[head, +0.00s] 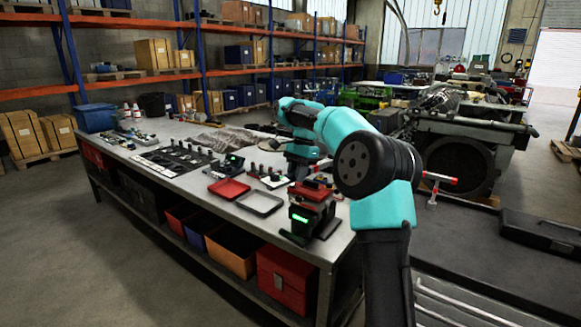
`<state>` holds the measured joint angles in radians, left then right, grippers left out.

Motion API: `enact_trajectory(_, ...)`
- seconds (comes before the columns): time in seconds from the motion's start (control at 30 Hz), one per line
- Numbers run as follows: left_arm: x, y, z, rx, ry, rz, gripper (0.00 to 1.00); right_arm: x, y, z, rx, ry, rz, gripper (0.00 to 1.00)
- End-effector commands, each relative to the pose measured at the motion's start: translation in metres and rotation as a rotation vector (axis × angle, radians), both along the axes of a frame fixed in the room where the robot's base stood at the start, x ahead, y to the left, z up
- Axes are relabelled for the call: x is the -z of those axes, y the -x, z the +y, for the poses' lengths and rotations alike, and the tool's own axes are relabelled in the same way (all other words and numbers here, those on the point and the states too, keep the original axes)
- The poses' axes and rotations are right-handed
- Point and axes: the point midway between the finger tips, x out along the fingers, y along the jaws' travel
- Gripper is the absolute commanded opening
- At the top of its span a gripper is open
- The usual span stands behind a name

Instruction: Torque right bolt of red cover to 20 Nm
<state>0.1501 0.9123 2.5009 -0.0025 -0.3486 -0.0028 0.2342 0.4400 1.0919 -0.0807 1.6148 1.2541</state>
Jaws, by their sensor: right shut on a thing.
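My right gripper (304,171) is at the end of my teal arm, small and far off, pointing down over the right part of the workbench. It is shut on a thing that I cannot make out. A dark fixture (300,222) with a red top (312,191) and a lit green display stands at the bench's near right corner, in front of the gripper. I cannot tell whether the red top is the red cover, and no bolt can be made out. A red-and-silver T-shaped tool (437,180) stands upright right of my arm. My left gripper is not in view.
The grey workbench (170,205) carries a red tray (229,188), a grey tray (260,202), a black mat with small parts (178,158) and a blue bin (96,118). A large engine (470,130) stands right, and a black case (540,230) lies nearer. My arm's elbow hides part of the bench's right side.

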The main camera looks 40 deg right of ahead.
Motion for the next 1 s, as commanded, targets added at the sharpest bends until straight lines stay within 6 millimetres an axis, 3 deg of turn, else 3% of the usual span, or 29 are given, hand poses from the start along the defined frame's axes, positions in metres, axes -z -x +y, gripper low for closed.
enact_trajectory(0.23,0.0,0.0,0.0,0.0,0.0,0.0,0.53,0.012,0.034,-0.006,-0.195,0.001,-0.001,0.0)
enact_trajectory(0.43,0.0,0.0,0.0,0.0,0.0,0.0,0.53,0.042,0.031,-0.005,-0.188,0.001,0.0,0.0)
enact_trajectory(1.0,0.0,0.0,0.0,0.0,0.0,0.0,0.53,0.057,0.031,-0.006,-0.185,0.001,0.0,0.0)
